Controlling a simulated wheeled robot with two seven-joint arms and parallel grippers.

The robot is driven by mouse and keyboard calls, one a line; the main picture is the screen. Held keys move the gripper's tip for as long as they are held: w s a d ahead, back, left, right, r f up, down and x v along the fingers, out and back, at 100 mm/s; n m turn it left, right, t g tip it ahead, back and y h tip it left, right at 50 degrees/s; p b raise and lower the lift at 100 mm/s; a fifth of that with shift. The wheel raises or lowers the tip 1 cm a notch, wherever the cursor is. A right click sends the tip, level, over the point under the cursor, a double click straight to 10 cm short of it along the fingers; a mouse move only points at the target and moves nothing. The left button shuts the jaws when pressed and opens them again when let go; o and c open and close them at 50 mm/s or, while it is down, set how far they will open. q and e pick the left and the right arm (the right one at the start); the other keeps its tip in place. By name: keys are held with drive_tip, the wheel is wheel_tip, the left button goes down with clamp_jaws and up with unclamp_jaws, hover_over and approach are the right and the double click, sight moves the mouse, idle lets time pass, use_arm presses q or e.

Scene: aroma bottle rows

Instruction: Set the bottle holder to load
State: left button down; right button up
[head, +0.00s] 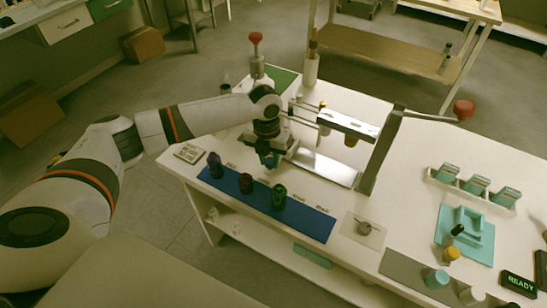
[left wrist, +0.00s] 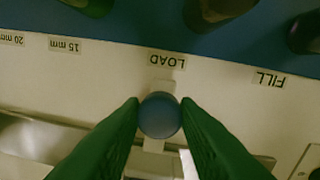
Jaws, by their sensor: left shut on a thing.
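In the left wrist view my left gripper (left wrist: 160,104) has its two green fingers closed on the sides of a round blue knob (left wrist: 160,117). The knob sits on a narrow pale bar (left wrist: 153,146) and is lined up with the LOAD label (left wrist: 167,60). The FILL label (left wrist: 271,79) is to the right and the 15 mm label (left wrist: 65,45) to the left. In the head view the left gripper (head: 268,157) is low at the back edge of the blue mat, and it hides the knob. The bottle holder itself cannot be made out clearly.
A blue mat (head: 312,223) with three dark bottles (head: 279,196) lies in front of the gripper. A press frame with a lever (head: 384,150) stands to the right, over a metal plate (head: 325,166). Teal holders (head: 476,185) and a READY display (head: 519,283) are at the far right.

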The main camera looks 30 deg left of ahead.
use_arm(q)
drive_tip(key=c, duration=1.1)
unclamp_jaws()
wheel_tip(320, 180, up, 12)
drive_tip(key=shift+a, duration=0.3)
drive_tip(key=shift+s+f, duration=0.1)
